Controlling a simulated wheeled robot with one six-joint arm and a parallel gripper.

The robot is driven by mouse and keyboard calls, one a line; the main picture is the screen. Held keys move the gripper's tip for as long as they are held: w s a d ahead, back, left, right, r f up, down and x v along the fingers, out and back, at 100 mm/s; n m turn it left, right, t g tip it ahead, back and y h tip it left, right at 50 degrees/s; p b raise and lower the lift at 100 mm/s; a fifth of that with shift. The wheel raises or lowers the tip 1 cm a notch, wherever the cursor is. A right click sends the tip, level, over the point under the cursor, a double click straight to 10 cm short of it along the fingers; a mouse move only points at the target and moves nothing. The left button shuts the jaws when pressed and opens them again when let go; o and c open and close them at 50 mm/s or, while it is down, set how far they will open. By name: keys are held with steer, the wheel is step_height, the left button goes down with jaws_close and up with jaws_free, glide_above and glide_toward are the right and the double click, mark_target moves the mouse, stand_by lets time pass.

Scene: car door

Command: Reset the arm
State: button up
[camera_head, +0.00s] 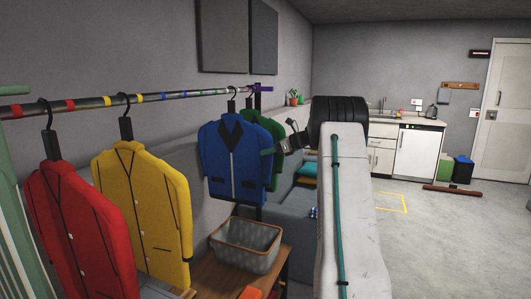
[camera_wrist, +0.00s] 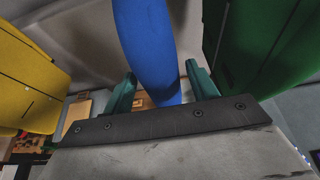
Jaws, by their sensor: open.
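The green jacket (camera_wrist: 262,45) is at the right and the yellow jacket (camera_wrist: 30,80) at the left of that view. My pale arm hides part of the room in the head view.
The red jacket (camera_head: 78,225) and yellow jacket (camera_head: 143,210) hang nearer on the banded rail (camera_head: 145,97). A grey basket (camera_head: 245,245) stands on a wooden table below. A blue sofa (camera_head: 290,215) is behind. Open floor (camera_head: 450,240) lies at the right.

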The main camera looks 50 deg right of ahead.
steer(key=v, duration=0.5)
